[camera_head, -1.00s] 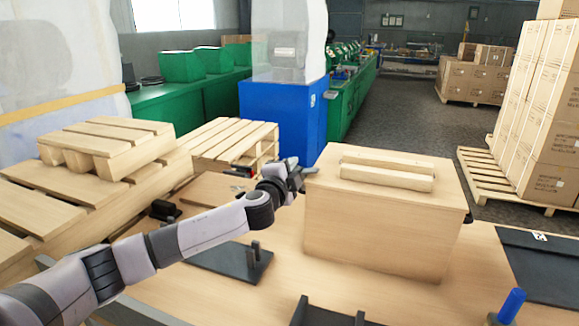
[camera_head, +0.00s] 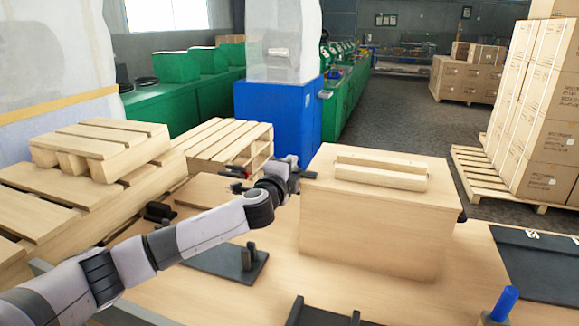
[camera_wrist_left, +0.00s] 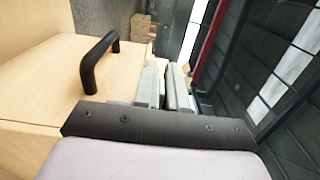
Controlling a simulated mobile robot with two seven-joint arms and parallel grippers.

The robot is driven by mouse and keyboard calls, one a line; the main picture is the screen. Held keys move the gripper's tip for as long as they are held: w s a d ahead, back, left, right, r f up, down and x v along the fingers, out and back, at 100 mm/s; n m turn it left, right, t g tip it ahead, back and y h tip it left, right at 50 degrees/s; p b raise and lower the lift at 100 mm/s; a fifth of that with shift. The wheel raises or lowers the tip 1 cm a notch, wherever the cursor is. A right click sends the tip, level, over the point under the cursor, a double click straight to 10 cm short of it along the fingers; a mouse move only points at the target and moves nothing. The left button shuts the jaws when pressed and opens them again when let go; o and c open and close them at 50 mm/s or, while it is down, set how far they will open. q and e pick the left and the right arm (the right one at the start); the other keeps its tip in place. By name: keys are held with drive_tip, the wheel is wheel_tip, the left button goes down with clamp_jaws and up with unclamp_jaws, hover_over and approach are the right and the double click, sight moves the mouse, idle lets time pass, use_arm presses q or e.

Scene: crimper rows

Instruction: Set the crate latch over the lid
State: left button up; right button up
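A closed wooden crate (camera_head: 370,235) stands on the table. Its lid (camera_head: 430,196) carries two wooden strips on top. My left gripper (camera_head: 300,174) is at the crate's upper left edge; I cannot tell whether it touches. In the left wrist view its two grey fingers (camera_wrist_left: 165,85) lie close together with only a thin gap and nothing seen between them. A black bar-shaped handle (camera_wrist_left: 97,62) sits on a pale wooden face left of the fingers there. I cannot tell whether it is the latch. My right gripper is not in view.
Black fixtures lie on the wooden table (camera_head: 270,300): one with a post (camera_head: 235,263) at left, another (camera_head: 325,315) in front. A blue upright handle (camera_head: 504,303) and a dark mat (camera_head: 540,262) are at right. Pallets (camera_head: 100,140) stand behind left.

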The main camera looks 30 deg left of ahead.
use_arm(q)
drive_tip(key=o, duration=0.3)
drive_tip(key=shift+o, duration=0.2)
drive_tip(key=b+v, duration=0.1)
drive_tip(key=v, duration=0.6)
drive_tip(key=shift+s, duration=0.1)
idle(0.5)
